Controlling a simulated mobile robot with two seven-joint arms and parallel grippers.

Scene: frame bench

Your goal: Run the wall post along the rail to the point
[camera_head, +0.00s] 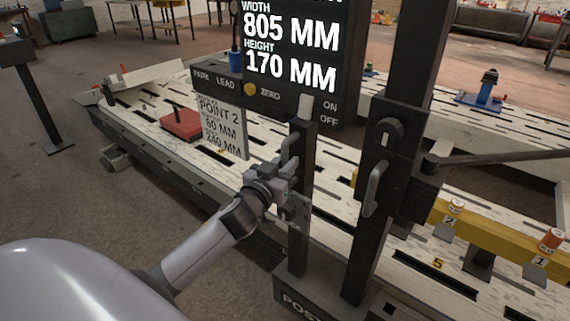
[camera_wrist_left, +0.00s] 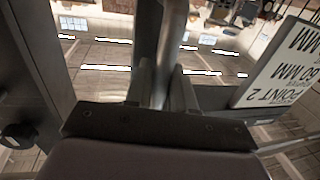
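The wall post is a dark upright (camera_head: 302,215) on a block lettered "POST", in the middle of the head view. My left gripper (camera_head: 290,190) is at its near side, at the post's grey handle. In the left wrist view a grey upright bar (camera_wrist_left: 172,45), the handle, fills the gap between the two fingers (camera_wrist_left: 165,92), which look shut on it. A white card (camera_head: 222,128) reads "POINT 2", 60 MM and 240 MM; it also shows in the left wrist view (camera_wrist_left: 280,70). The display (camera_head: 290,45) reads width 805 MM, height 170 MM. My right gripper is out of view.
A taller dark column (camera_head: 390,150) with its own handle (camera_head: 374,188) stands right of the post. A yellow beam (camera_head: 490,240) with numbered stops is at right. A red block (camera_head: 181,124) lies on the slotted white bench (camera_head: 150,110). Buttons PARK, LEAD and ZERO sit under the display.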

